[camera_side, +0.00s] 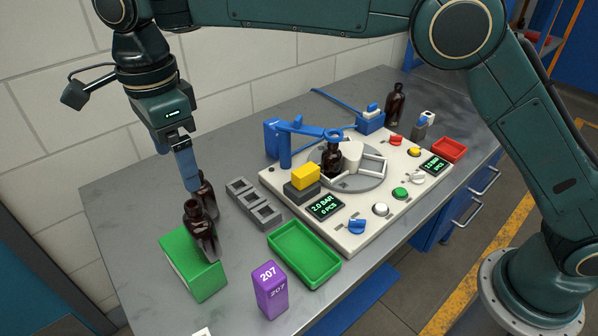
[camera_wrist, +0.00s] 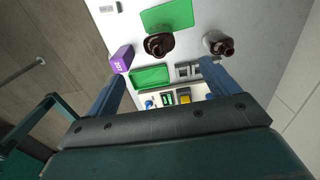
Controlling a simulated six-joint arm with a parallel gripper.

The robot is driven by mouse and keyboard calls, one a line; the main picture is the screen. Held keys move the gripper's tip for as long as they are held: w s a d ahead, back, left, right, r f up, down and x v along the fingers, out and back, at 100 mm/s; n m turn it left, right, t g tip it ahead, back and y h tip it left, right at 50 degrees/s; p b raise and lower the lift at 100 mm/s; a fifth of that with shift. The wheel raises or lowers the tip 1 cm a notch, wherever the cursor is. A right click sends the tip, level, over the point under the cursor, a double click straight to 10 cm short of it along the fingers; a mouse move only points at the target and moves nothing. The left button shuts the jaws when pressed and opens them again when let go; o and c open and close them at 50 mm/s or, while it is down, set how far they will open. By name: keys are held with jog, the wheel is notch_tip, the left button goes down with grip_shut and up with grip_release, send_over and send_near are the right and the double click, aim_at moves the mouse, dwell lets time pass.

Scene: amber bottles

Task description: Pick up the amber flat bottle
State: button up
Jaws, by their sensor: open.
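Two dark amber bottles stand at the left of the bench. One (camera_side: 200,230) is on a green block (camera_side: 190,268); it also shows in the wrist view (camera_wrist: 158,46). The other (camera_side: 208,196) stands on the bench just behind, partly hidden by the first; it also shows in the wrist view (camera_wrist: 218,44). I cannot tell surely which one is the flat bottle. My gripper (camera_side: 192,187) points down, its blue fingers overlapping the rear bottle's neck in the side view. In the wrist view my gripper (camera_wrist: 163,72) is open with nothing held between the fingers.
A grey slotted rack (camera_side: 254,203), a green tray (camera_side: 304,253) and a purple box (camera_side: 270,290) stand near the bottles. A white panel (camera_side: 350,225) carries a turntable with another amber bottle (camera_side: 331,158). One more amber bottle (camera_side: 395,104) stands at the back, near a red tray (camera_side: 450,149).

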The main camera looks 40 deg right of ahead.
aim_at(196, 217)
jog(key=shift+f, duration=4.2)
jog(key=shift+s+d+f, duration=0.15)
jog(key=shift+f, duration=2.45)
grip_shut()
jog(key=shift+r, duration=0.15)
notch_tip(196, 217, up, 20)
